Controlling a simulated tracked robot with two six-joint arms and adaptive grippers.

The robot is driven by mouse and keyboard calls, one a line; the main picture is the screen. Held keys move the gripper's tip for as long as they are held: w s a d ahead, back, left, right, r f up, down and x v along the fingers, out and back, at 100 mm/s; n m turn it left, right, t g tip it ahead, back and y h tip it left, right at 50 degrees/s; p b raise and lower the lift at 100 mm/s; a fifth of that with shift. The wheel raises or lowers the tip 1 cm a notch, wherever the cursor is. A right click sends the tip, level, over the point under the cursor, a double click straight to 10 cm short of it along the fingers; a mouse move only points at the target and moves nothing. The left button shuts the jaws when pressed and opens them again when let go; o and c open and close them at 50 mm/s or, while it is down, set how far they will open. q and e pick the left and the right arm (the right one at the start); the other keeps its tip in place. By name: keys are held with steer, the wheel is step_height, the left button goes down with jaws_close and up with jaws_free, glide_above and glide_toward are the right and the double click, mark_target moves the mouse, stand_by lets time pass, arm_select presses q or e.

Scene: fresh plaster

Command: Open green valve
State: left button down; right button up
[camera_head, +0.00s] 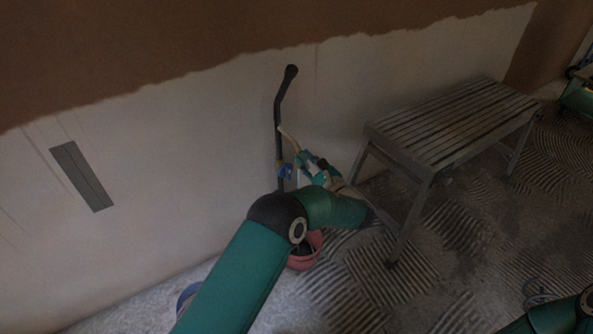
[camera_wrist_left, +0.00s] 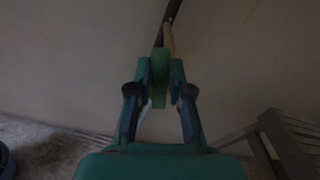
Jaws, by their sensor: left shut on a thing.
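In the left wrist view my left gripper (camera_wrist_left: 160,85) is shut on a flat green piece, the green valve (camera_wrist_left: 160,65), which stands upright between its two fingers. In the head view the left gripper (camera_head: 308,166) is beside a dark pipe (camera_head: 278,115) that runs up the wall. The valve is small there and mostly hidden by the gripper. A pale rod or thin pipe (camera_head: 290,140) slants from the dark pipe toward the gripper. A small blue part (camera_head: 285,172) sits low by the pipe. My right gripper is not seen.
A grey slatted bench (camera_head: 452,122) stands to the right of my left arm. A red bucket (camera_head: 303,260) is on the floor under the arm, and a blue bucket (camera_head: 187,295) is partly hidden by it. The ridged floor in front of the bench is mostly clear.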

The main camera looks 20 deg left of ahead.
arm_select(q)
steer(key=shift+w+d+f+m, duration=0.2)
steer(key=shift+d+m, duration=0.1)
steer(key=shift+m, duration=0.5)
steer(key=shift+w+d+m, duration=0.15)
steer(key=shift+m, duration=0.45)
steer(key=shift+w+d+m, duration=0.1)
steer(key=shift+w+m, duration=0.05)
steer(key=shift+m, duration=0.45)
steer(key=c, duration=1.1)
jaws_free()
steer(key=shift+r, duration=0.15)
